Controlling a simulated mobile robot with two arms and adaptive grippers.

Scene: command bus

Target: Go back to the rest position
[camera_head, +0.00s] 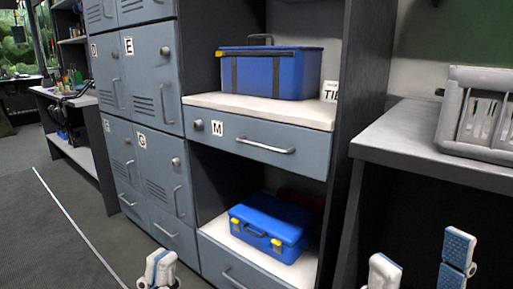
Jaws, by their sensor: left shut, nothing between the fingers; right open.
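My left gripper (160,262) shows at the bottom edge, left of centre. Its fingers are together and hold nothing. My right gripper (421,252) shows at the bottom right with its two fingers spread wide apart and nothing between them. Both grippers appear in front of the furniture, and neither is seen touching anything. Only the finger ends are in view; the rest of both arms is out of the picture.
Grey lockers (150,160) and a shelf unit stand ahead. A large blue toolbox (275,75) sits above drawer M (255,138), a smaller blue case (268,222) below. A dark bench (440,150) with a grey crate (455,130) is at right. Floor (50,240) at left is clear.

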